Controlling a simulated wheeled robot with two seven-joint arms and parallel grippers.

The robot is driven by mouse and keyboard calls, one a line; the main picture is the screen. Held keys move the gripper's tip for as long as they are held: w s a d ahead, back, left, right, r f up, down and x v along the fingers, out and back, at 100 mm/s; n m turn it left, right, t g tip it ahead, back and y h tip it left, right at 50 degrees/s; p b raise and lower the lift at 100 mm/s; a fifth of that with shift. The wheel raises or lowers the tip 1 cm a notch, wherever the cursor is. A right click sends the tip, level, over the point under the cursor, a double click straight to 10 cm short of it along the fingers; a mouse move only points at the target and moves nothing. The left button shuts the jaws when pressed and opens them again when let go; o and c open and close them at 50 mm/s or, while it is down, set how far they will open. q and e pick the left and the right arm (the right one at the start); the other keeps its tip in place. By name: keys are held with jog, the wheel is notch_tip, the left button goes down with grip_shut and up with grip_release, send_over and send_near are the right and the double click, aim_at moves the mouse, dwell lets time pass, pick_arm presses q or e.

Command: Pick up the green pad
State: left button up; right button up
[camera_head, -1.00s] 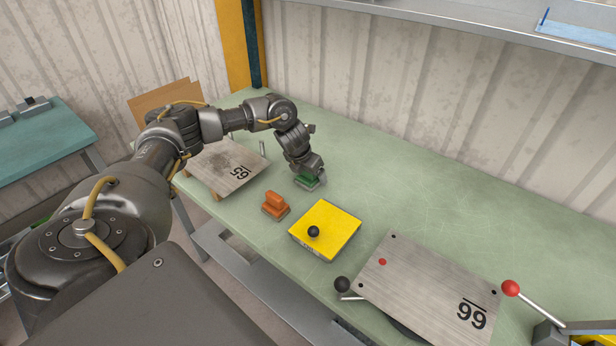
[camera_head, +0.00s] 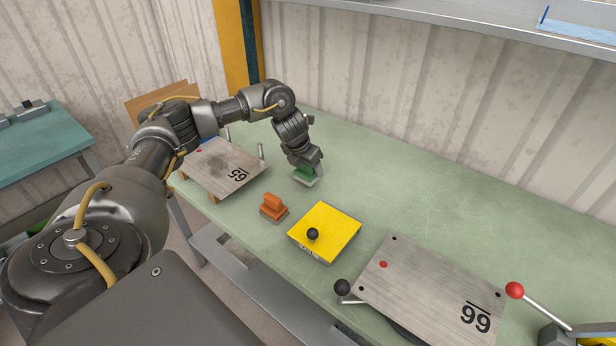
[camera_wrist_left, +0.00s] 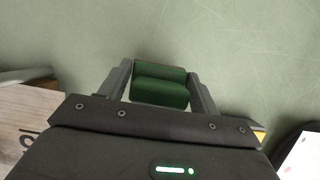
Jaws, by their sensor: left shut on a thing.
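The green pad (camera_head: 305,175) is at the far middle of the pale green bench, between the fingers of my left gripper (camera_head: 309,168). In the left wrist view the green pad (camera_wrist_left: 160,83) shows as a dark green block with a finger against each side, so my left gripper (camera_wrist_left: 160,92) is shut on it. The pad's lighter underside edge shows in the head view; whether it clears the bench top is hard to tell. My right gripper is not in view.
The bench's right rear is clear.

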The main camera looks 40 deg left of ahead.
pick_arm(q)
jog(key=s+a+r, duration=0.1)
jog(key=s+r, duration=0.3)
jog(key=s, duration=0.3)
jog(key=s+r+p, duration=0.1)
jog(key=s+r, duration=0.4)
jog(key=s, duration=0.2)
jog(key=shift+a+r, duration=0.3)
jog(key=shift+a, duration=0.05)
